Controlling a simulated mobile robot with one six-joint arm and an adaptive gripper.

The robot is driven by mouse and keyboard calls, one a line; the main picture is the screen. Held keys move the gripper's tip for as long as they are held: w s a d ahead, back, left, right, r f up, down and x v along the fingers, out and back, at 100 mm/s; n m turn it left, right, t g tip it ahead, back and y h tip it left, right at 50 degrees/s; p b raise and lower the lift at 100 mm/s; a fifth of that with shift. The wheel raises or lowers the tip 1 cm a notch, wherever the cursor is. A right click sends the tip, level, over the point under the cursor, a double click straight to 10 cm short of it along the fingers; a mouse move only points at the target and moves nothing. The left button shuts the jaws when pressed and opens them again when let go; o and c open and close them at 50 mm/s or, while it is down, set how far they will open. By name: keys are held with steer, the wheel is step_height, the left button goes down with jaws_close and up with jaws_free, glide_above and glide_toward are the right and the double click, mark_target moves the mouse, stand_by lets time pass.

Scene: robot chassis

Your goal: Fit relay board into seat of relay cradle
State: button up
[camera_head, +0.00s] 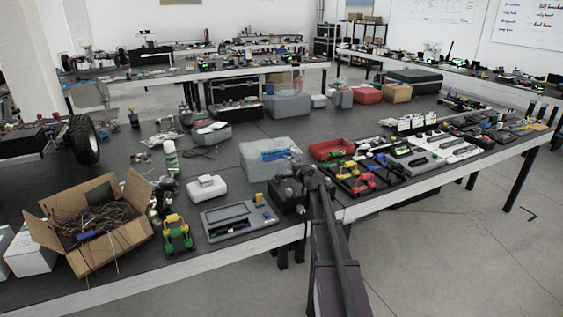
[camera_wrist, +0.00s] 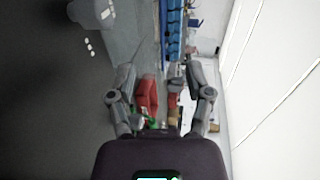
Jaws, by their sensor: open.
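A grey tray-like holder (camera_head: 238,220) with a rectangular recess lies near the front edge of the bench; it looks like the relay cradle. A small blue block with a yellow top (camera_head: 260,200) sits by its right back corner; I cannot tell for sure whether it is the relay board. My gripper (camera_wrist: 159,70) is open and empty in the wrist view, its two fingers spread apart. A red object (camera_wrist: 147,95) shows beyond and between the fingers, not touched. In the head view my arm reaches up over the bench edge, hiding part of the bench just right of the holder.
A white box (camera_head: 206,188) lies behind the holder. A green-and-yellow figure-like object (camera_head: 177,235) and an open carton of wires (camera_head: 103,230) stand left. A translucent bin (camera_head: 270,158), a red tray (camera_head: 333,149) and a black rack with coloured parts (camera_head: 365,178) crowd behind and right.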

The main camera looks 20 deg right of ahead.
mark_target(279, 159)
steer(key=w+f+b, duration=0.1)
steer(key=w, duration=0.8)
steer(key=shift+a+f+b, duration=0.15)
steer(key=shift+f+b, duration=0.25)
steer(key=shift+r, duration=0.1)
jaws_close()
steer(key=shift+r, duration=0.1)
step_height(279, 159, up, 2)
steer(key=shift+r+p, duration=0.1)
steer(key=shift+p, duration=1.15)
steer(key=s+r+p, duration=0.2)
steer(key=s, duration=0.5)
steer(key=s+r+p, duration=0.3)
steer(key=s, duration=0.4)
steer(key=shift+d, duration=0.25)
